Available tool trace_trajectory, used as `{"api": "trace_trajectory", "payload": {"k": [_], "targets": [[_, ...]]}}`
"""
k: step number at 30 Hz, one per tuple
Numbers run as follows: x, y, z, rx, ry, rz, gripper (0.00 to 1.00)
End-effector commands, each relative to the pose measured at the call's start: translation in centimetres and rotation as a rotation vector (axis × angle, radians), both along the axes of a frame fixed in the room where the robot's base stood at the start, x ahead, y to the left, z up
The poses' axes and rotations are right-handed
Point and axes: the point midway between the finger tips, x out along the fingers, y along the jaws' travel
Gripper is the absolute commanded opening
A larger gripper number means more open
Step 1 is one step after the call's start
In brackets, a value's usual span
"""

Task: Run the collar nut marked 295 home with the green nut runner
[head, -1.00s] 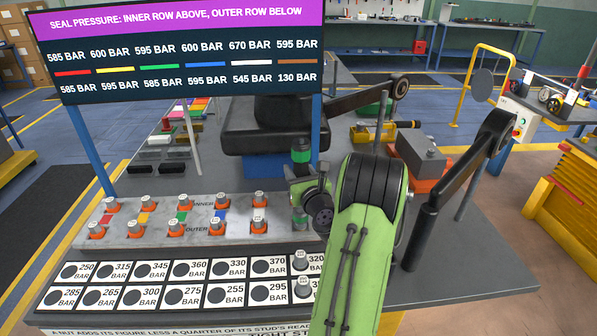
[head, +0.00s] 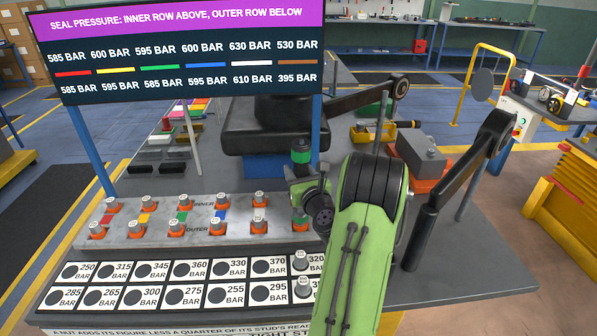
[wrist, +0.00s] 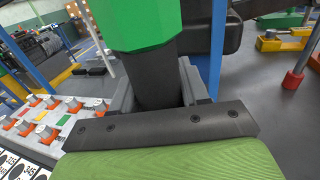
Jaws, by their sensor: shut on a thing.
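My gripper (head: 303,178) is shut on the green nut runner (head: 301,150), which stands upright over the right end of the grey stud block (head: 150,232). In the wrist view the runner's green head (wrist: 140,22) and dark body (wrist: 155,85) rise just beyond the gripper. The runner's lower end is at the rightmost stud pair, mostly behind my arm. The collar nut marked 295 cannot be made out; its spot on the rack, labelled 295 BAR (head: 275,292), shows a bare dark circle.
The pressure board (head: 185,60) reads 530 above and 395 below for brown. Capped orange-based studs (head: 176,228) line the block in two rows. Two nuts stand on the rack (head: 125,283) at its right end. A dark post and lever (head: 425,235) stand right of my arm.

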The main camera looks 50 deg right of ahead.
Motion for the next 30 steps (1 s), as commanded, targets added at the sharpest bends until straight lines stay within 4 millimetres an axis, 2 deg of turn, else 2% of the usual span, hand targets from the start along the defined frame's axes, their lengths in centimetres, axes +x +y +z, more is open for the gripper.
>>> {"api": "trace_trajectory", "payload": {"k": [24, 30], "targets": [[0.0, 0.0, 5.2, -0.003, -0.005, 0.0, 0.0], [0.0, 0.0, 5.3, -0.003, -0.005, 0.0, 0.0]]}}
